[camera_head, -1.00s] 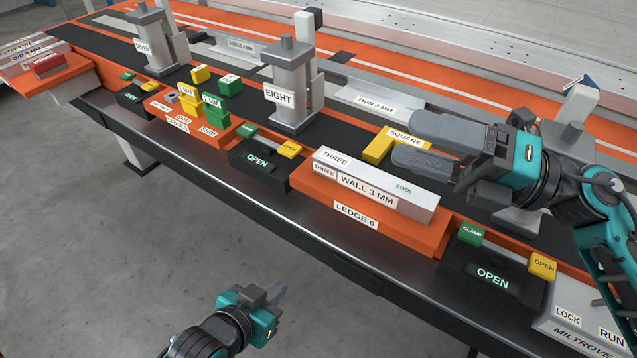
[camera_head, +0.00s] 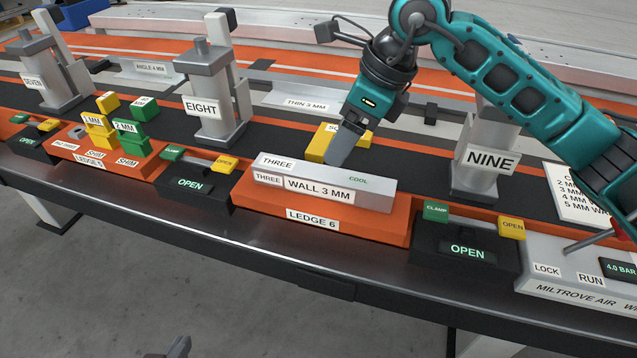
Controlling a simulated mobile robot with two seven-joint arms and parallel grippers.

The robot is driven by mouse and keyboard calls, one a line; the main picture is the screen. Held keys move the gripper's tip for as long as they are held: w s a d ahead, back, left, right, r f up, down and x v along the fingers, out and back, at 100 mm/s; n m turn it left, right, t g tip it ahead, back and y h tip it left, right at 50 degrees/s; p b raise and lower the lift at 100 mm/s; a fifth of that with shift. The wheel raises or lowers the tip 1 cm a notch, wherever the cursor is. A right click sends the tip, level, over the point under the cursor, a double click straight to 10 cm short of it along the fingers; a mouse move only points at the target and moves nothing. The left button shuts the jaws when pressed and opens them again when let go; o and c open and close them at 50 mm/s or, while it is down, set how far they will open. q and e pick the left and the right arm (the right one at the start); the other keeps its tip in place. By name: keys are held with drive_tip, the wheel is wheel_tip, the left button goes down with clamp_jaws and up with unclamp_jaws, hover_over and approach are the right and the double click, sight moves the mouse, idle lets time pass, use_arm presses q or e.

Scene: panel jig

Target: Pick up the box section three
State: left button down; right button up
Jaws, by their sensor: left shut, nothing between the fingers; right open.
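Box section three (camera_head: 375,191) is a silver-grey bar labelled "THREE", "WALL 3 MM" and "COOL". It lies along the orange ledge 6 (camera_head: 385,228). My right gripper (camera_head: 342,152) is open and points down at the bar's back edge, right of its middle. Its fingers are seen nearly edge-on, one largely hiding the other, and I see nothing held. Whether a fingertip touches the bar is unclear. Only the tip of my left gripper (camera_head: 180,347) shows at the bottom edge, shut and empty, well below the bench front.
A yellow square block (camera_head: 318,142) stands just behind the bar, beside my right fingers. Clamp posts eight (camera_head: 212,100) and nine (camera_head: 482,170) rise on either side. Black clamp boxes reading "OPEN" (camera_head: 190,190) flank the ledge. A control panel (camera_head: 575,272) is at right.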

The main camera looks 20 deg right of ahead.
sight(324, 173)
drive_tip(key=shift+x, duration=1.25)
drive_tip(key=x, duration=0.2)
drive_tip(key=s+b+x, duration=0.1)
drive_tip(key=x, duration=0.1)
drive_tip(key=shift+w+a+f, duration=0.3)
drive_tip(key=shift+w+f, duration=0.05)
drive_tip(key=shift+f, duration=0.2)
drive_tip(key=shift+c, duration=0.2)
drive_tip(key=c, duration=1.2)
drive_tip(key=shift+r, duration=0.1)
clamp_jaws()
drive_tip(key=shift+r, duration=0.1)
